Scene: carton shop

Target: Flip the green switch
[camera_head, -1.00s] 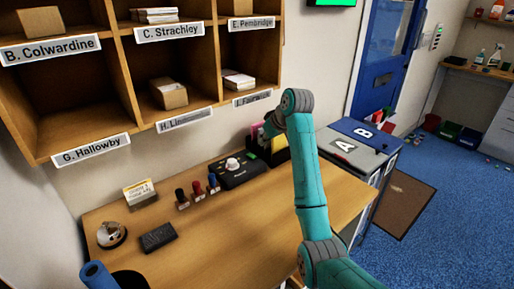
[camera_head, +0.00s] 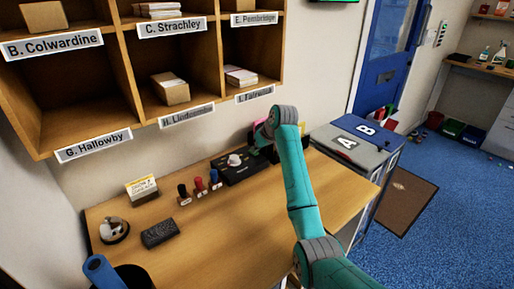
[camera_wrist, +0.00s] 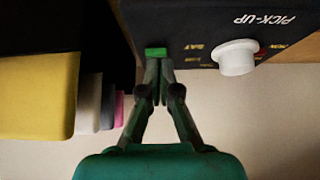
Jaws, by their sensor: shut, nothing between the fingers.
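The green switch (camera_wrist: 155,51) is a small green block on the edge of a black control box (camera_wrist: 205,30) marked PICK-UP, seen in the wrist view. My gripper (camera_wrist: 157,66) is shut and empty, with its fingertips right at the switch; whether they touch it I cannot tell. A white round knob (camera_wrist: 237,57) stands on the box to the right of the fingertips. In the head view the black box (camera_head: 233,174) sits at the back of the wooden desk, and my wrist reaches its right end. The fingertips are hard to make out there.
Several stamps (camera_head: 199,186) stand left of the box on the desk (camera_head: 235,225), with a dark pad (camera_head: 160,233) and a bell (camera_head: 113,230) farther left. Pigeonholes (camera_head: 195,115) hang above the desk. A yellow block (camera_wrist: 38,95) is left of my gripper in the wrist view.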

